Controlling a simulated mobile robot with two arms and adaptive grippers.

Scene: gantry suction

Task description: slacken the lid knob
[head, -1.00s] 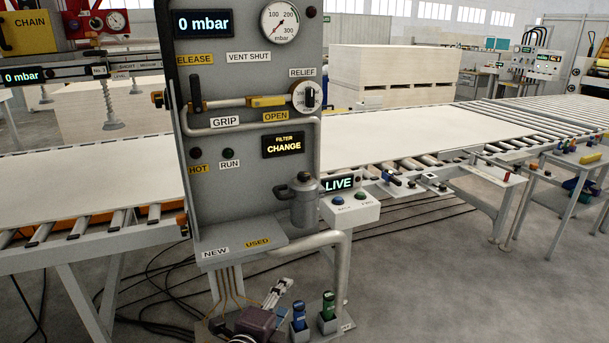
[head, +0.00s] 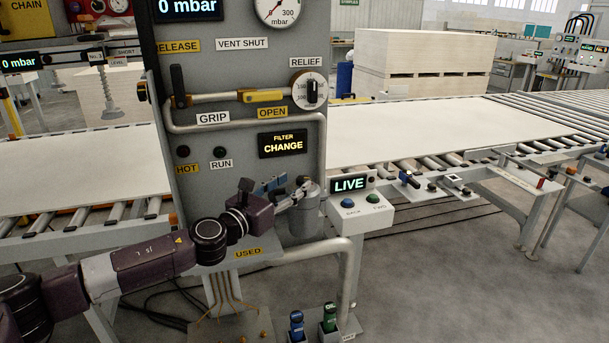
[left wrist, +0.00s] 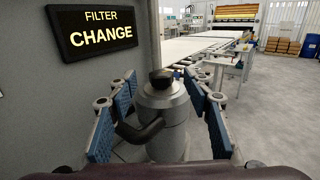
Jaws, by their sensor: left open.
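The lid knob (left wrist: 161,79) is a dark cap on top of the grey filter canister (left wrist: 170,118) in the left wrist view. A dark curved handle (left wrist: 141,131) juts from the canister's near side. My left gripper (left wrist: 163,100) is open, its blue-padded fingers on either side of the canister top and apart from the knob. In the head view my left gripper (head: 287,191) is at the canister (head: 304,222), partly covering its top. I cannot clearly make out the knob there. My right gripper is not in view.
The grey panel (head: 235,100) with pipe and levers stands close behind and left. A "FILTER CHANGE" sign (head: 283,145) hangs above. The LIVE button box (head: 362,205) is just right of the canister. Blue (head: 297,325) and green (head: 329,317) bottles stand below.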

